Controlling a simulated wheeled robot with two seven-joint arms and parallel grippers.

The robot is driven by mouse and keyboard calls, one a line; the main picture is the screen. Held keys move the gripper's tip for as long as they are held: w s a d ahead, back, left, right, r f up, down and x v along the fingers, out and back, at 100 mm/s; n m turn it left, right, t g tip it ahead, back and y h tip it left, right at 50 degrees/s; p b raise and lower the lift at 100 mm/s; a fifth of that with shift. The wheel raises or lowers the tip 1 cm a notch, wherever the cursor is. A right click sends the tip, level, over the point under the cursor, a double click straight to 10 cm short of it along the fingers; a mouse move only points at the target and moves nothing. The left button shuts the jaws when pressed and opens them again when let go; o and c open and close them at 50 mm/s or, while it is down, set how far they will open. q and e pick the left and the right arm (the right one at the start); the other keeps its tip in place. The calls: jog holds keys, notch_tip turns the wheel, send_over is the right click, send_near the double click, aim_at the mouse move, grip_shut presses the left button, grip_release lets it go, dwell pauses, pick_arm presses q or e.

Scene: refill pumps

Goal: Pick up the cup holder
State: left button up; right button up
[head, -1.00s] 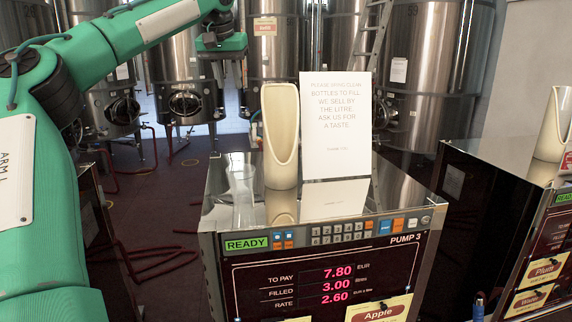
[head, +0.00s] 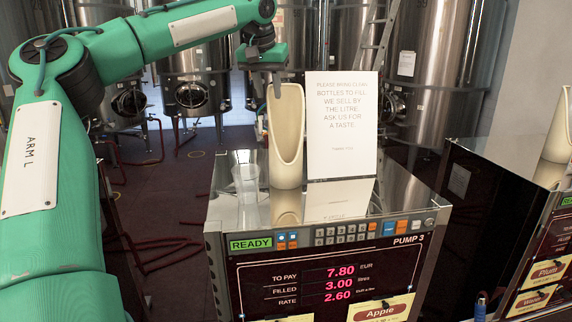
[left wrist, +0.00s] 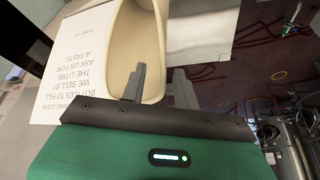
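The cup holder (head: 286,140) is a tall cream scoop-shaped holder with an open front. It stands upright on the shiny top of Pump 3 (head: 222,205), left of a white sign. My left gripper (head: 271,86) points down at the holder's upper rim, at its left side. In the left wrist view the holder (left wrist: 118,45) lies beyond a grey finger (left wrist: 134,82) that overlaps its rim. My right gripper is not in view.
The white sign (head: 341,125) stands close to the holder's right. A clear cup (head: 247,182) stands to its left. Another pump (head: 515,215) with a similar holder is at the right. Steel tanks (head: 190,95) stand behind.

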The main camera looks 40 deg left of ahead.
aim_at(271, 101)
pick_arm(q)
jog(key=p+x, duration=0.1)
jog(key=x, duration=0.1)
jog(key=p+x, duration=0.1)
jog(key=x, duration=0.1)
jog(key=shift+w+a+r, duration=0.1)
jog(key=shift+w+a, duration=0.15)
jog(key=shift+w, duration=0.1)
jog(key=shift+w+f, duration=0.1)
jog(key=shift+f, duration=0.15)
jog(key=shift+c, duration=0.6)
grip_shut()
